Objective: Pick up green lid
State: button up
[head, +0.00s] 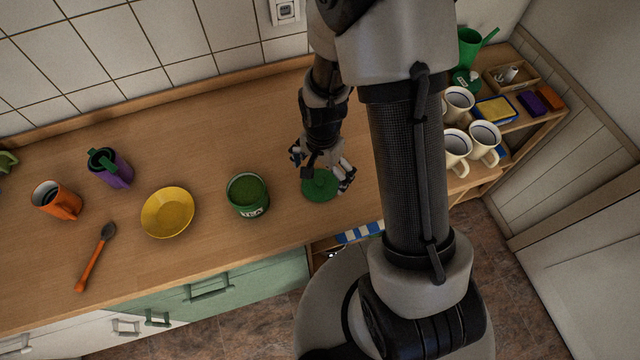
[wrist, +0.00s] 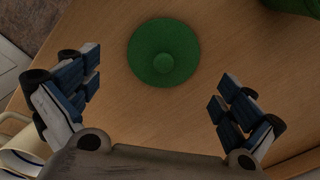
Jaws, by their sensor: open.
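The green lid (head: 318,187) lies flat on the wooden counter, knob up. In the wrist view the round lid (wrist: 163,52) and its raised centre knob show ahead of my fingertips, a little right of the midline between them. My gripper (head: 322,176) is above the lid in the head view and partly hides it. In the wrist view my gripper (wrist: 156,97) is open with nothing between its fingers. A green tea tin (head: 247,195), open at the top, stands just left of the lid; a green edge of it shows at the top right of the wrist view.
A yellow bowl (head: 168,212), an orange spoon (head: 94,262), an orange mug (head: 58,201) and a purple cup (head: 111,168) are farther left. White mugs (head: 457,146) stand on the right, partly behind my arm. The counter behind the lid is clear.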

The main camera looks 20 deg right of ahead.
aim_at(320, 181)
jog(key=f, duration=0.2)
jog(key=f+b, duration=0.1)
jog(key=f, duration=0.1)
jog(key=shift+w+a+f, duration=0.15)
jog(key=shift+a+f, duration=0.05)
jog(key=shift+f, duration=0.05)
jog(key=c, duration=1.6)
jog(key=shift+c, duration=0.3)
